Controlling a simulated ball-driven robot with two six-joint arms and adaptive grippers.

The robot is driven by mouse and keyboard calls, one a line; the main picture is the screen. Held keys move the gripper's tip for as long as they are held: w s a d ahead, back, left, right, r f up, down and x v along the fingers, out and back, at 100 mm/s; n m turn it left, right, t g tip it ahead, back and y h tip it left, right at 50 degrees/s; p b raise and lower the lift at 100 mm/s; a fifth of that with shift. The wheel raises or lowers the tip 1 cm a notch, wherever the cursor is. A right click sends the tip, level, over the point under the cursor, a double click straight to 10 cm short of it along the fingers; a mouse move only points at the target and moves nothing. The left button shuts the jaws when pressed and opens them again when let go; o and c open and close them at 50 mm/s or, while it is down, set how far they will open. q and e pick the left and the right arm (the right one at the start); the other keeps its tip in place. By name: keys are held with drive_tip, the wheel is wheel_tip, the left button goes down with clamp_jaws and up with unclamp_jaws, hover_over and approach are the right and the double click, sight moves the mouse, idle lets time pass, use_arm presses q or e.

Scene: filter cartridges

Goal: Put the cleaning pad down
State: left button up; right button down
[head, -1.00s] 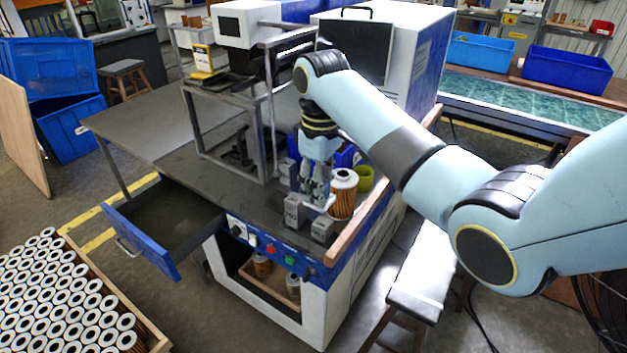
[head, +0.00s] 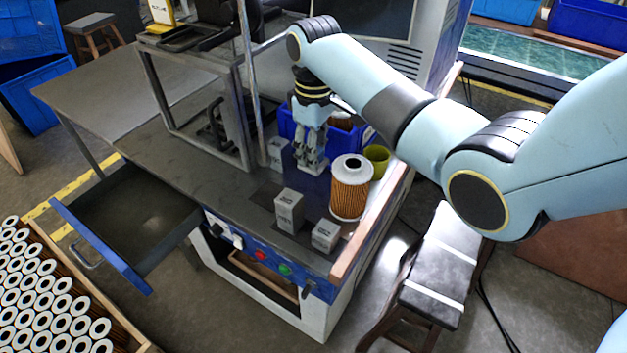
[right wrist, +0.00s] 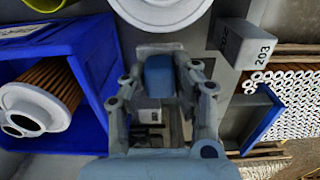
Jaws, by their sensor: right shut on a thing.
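My right gripper (head: 311,163) points down over the worktable, behind and to the left of a standing filter cartridge (head: 350,192) and in front of the blue bin. In the right wrist view its two fingers (right wrist: 162,72) are closed around a small blue piece, which I take for the cleaning pad (right wrist: 158,77). In the head view the fingers mostly hide the pad; a pale edge shows at their tips, low over the tabletop. I cannot tell whether it touches the table. My left gripper is not in view.
Grey blocks (head: 289,211) (head: 325,236) stand near the front edge, another (head: 277,153) left of the gripper. A yellow-green cup (head: 377,161) stands behind the cartridge. A drawer (head: 108,247) is open at the left.

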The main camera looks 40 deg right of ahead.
wheel_tip(320, 180, down, 7)
drive_tip(key=shift+f, duration=0.15)
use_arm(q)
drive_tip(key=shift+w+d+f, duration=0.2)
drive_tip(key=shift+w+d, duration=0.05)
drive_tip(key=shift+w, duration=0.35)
use_arm(e)
drive_tip(key=shift+s, duration=0.1)
drive_tip(key=c, duration=1)
unclamp_jaws()
drive_tip(key=shift+f+b, duration=0.1)
drive_tip(key=shift+b, duration=0.2)
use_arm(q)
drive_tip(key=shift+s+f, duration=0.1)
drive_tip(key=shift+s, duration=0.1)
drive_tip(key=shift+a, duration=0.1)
use_arm(e)
drive_tip(key=shift+r, duration=0.25)
wheel_tip(320, 180, up, 12)
drive_tip(key=shift+f+p, duration=0.1)
drive_tip(key=shift+p, duration=0.4)
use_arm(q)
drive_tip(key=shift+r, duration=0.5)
